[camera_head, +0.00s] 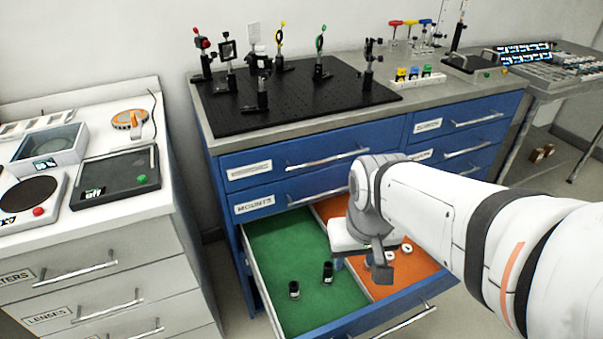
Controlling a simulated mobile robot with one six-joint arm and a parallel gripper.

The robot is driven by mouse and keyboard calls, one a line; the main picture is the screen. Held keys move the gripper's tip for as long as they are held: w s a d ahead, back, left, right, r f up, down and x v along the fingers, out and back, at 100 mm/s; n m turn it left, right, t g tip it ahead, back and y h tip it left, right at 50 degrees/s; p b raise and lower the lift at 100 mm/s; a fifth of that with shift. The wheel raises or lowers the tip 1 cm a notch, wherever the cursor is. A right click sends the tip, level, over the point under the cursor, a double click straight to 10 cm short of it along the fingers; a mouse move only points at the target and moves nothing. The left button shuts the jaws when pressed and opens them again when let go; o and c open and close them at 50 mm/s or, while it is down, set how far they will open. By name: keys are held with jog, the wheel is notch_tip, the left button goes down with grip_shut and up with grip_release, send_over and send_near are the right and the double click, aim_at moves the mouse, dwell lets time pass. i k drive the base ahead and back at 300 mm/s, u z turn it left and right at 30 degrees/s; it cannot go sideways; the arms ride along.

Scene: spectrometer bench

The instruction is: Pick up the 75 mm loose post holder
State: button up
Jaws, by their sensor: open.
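Two short black cylinders that look like post holders stand upright in the green-lined left part of an open drawer. One post holder (328,272) is nearer my gripper and looks slightly taller. The other post holder (294,290) is to its left and nearer the drawer's front. I cannot read their labels, so I cannot tell which is 75 mm. My gripper (361,272) is open and points down over the drawer, just right of the nearer holder and apart from it. My gripper and arm hide part of the orange-lined right side.
The open drawer (262,285) has raised walls. Small white-topped round parts (406,247) lie in its orange side, partly hidden. Above, a black breadboard (300,95) carries several optical mounts. A white cabinet (90,255) stands left. The back of the green compartment is clear.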

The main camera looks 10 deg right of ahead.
aim_at(327, 280)
jog(key=z, duration=0.05)
jog(key=i, duration=0.2)
jog(key=u, duration=0.1)
jog(key=k, duration=0.55)
jog(key=z, duration=1.95)
jog(key=k, duration=1.05)
jog(key=u, duration=1.2)
jog(key=i, duration=1)
